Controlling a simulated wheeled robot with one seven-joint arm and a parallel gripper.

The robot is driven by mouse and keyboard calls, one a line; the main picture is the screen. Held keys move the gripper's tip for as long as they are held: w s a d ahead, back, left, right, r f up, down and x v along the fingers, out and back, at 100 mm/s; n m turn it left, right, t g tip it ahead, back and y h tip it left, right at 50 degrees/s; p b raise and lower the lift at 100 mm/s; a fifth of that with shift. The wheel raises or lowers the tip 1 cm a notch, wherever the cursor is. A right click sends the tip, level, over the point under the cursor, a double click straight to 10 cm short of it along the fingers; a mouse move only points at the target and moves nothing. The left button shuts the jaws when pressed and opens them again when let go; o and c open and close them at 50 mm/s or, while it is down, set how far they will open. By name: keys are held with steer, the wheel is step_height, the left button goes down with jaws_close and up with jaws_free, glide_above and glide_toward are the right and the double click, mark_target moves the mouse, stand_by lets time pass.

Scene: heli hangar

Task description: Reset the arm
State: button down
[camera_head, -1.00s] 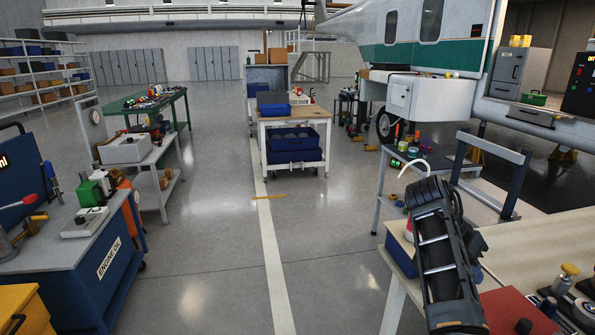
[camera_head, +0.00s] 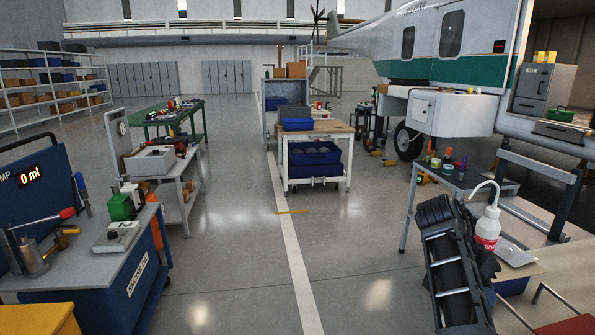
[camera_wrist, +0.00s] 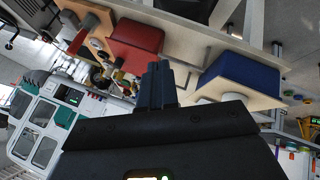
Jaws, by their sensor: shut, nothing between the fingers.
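My arm (camera_head: 455,265) stands folded at the lower right of the head view, in front of the right-hand workbench. My gripper (camera_wrist: 157,82) shows in the wrist view as two dark fingers close together, with nothing between them. The fingertips point toward a bench top that carries a red bin (camera_wrist: 136,42) and a blue bin (camera_wrist: 240,82). I cannot tell from the picture whether the fingers are clear of the bench. The fingertips are hard to pick out in the head view.
A white wash bottle (camera_head: 487,228) stands close to the right of my arm. A dark-topped side table (camera_head: 462,182) is behind it. The blue engine-oil bench (camera_head: 125,285) is at left, and a wheeled cart (camera_head: 318,134) is ahead. The floor (camera_head: 235,255) between them is clear.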

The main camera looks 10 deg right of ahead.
steer(key=s+f+n+t+h, duration=0.1)
steer(key=s+f+n+t, duration=0.2)
steer(key=s+f, duration=0.35)
steer(key=s+f+n+t, duration=0.2)
steer(key=s+f+n, duration=0.1)
steer(key=f, duration=0.6)
steer(key=s+a+f+n+t+y, duration=0.2)
steer(key=s+a+f+n+t, duration=0.25)
steer(key=s+a, duration=0.5)
steer(key=s+a+r+n+t+y, duration=0.15)
steer(key=s+a+r, duration=0.25)
steer(key=s, duration=0.4)
steer(key=s+a+r+n+t+y, duration=0.1)
steer(key=s+a+r+t+y, duration=0.25)
steer(key=s, duration=0.45)
steer(key=s+a+r+t, duration=0.1)
steer(key=s+a+r, duration=0.1)
steer(key=r, duration=0.3)
steer(key=s+a+r+t, duration=0.1)
steer(key=s+r, duration=0.3)
steer(key=r, duration=0.1)
steer(key=s+a+r+t+y, duration=0.1)
steer(key=s+a+r, duration=0.1)
steer(key=r, duration=0.3)
steer(key=shift+s+a+r, duration=0.25)
steer(key=shift+s+a, duration=0.05)
steer(key=shift+s, duration=0.25)
